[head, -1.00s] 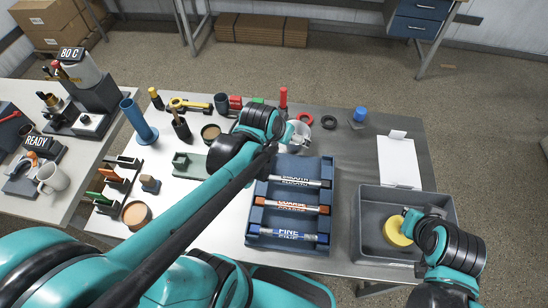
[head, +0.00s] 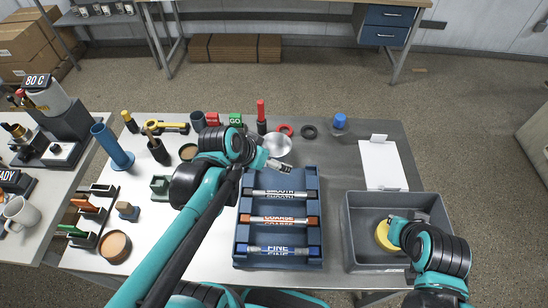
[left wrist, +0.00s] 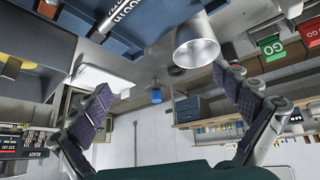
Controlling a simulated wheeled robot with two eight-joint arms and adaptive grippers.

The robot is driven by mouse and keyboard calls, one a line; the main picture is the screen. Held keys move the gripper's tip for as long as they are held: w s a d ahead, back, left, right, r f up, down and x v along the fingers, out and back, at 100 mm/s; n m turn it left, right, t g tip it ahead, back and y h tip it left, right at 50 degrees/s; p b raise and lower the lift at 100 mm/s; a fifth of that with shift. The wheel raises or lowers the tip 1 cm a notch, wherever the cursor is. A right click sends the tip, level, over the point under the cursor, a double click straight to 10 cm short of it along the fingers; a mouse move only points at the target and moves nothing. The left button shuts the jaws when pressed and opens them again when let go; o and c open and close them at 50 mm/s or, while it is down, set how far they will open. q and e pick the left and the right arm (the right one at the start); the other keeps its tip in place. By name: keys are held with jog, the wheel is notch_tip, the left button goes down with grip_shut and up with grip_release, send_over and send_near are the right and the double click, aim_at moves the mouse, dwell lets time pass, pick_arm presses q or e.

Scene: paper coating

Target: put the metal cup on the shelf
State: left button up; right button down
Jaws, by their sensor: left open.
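The metal cup (head: 277,146) stands upright on the metal table, behind the blue marker rack. It also shows in the left wrist view (left wrist: 197,45), with its open rim visible. My left gripper (head: 272,164) is open and empty, its tips close to the cup's near side in the head view. In the left wrist view, its fingers (left wrist: 168,108) are spread wide and the cup is not between the pads. A grey shelf (head: 78,20) with several small cups is at the back left. My right gripper (head: 392,232) is at a yellow disc (head: 384,236); its grip is unclear.
The blue rack (head: 243,204) holds three labelled bars. Red and black rings, a blue-topped item (head: 340,121) and coloured holders stand around the cup. A grey bin (head: 350,222) is at the right, with a white clipboard (head: 382,165) behind it.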

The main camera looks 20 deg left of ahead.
pick_arm(q)
jog(key=w+a+f+m+h+b, duration=0.2)
jog(key=w+f+b, duration=0.1)
jog(key=w+f, duration=0.3)
jog(key=m+t+h+b, duration=0.2)
jog(key=m+h, duration=0.1)
send_near(287, 147)
jog(key=shift+w+d+f+b, duration=0.4)
jog(key=shift+w+d+b, duration=0.2)
jog(key=shift+w+d, duration=0.2)
jog(key=b+x, duration=0.2)
jog(key=x, duration=0.2)
jog(key=shift+f, duration=0.2)
jog(key=shift+w+d+f, duration=0.2)
jog(key=shift+w, duration=0.15)
jog(key=shift+r, duration=0.1)
jog(key=shift+c, duration=0.9)
jog(key=c, duration=0.8)
